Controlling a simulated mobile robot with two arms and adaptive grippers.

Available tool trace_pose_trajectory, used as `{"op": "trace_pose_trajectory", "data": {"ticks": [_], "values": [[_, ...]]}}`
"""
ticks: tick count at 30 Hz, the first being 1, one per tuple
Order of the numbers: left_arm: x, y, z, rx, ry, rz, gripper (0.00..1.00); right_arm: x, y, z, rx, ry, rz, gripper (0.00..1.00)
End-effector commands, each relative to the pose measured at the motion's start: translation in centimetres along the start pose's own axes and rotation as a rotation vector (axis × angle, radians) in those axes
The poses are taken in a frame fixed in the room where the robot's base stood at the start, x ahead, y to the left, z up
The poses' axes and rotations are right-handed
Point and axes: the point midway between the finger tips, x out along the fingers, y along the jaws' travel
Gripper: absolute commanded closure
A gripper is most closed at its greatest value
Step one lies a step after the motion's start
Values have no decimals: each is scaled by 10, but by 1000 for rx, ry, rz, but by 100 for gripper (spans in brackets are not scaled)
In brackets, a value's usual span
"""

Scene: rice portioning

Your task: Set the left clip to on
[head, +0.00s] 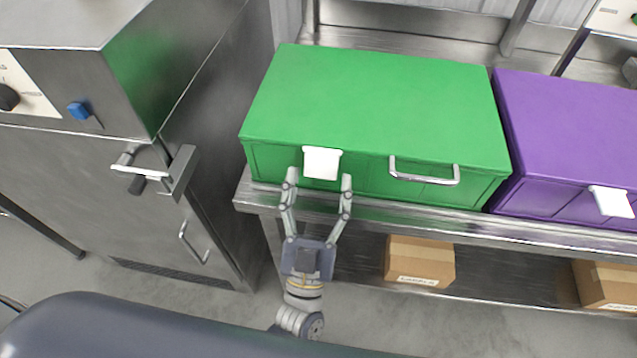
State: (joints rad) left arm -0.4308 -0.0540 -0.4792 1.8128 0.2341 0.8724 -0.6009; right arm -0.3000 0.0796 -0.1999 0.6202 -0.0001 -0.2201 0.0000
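A white clip (321,163) hangs on the front left of the green box (385,105), over its upper front edge. My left gripper (319,180) is open, with one finger on each side of the clip's lower end in this view. I cannot tell whether the fingers touch the clip. Another white clip (611,202) sits on the front of the purple box (575,130) at the right. My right gripper is not in view.
The green box has a metal handle (424,175) right of its clip. Both boxes stand on a steel shelf (470,220). Cardboard boxes (420,260) lie on the lower shelf. A steel cabinet (80,180) with a latch (180,172) stands close at the left.

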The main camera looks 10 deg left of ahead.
Motion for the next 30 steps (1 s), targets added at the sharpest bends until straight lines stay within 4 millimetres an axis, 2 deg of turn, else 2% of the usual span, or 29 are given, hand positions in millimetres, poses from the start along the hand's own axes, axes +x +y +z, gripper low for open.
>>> {"op": "trace_pose_trajectory", "data": {"ticks": [9, 13, 24, 30], "values": [[-1, 0, 0, 1, -2, 0, 33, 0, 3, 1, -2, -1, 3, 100], [-12, 0, 1, 1, -5, 1, 33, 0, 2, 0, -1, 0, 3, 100], [-86, 1, 2, 1, -6, 3, 33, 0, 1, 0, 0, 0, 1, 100], [-113, 0, 1, 0, -3, 1, 33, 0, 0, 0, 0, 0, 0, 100]]}}
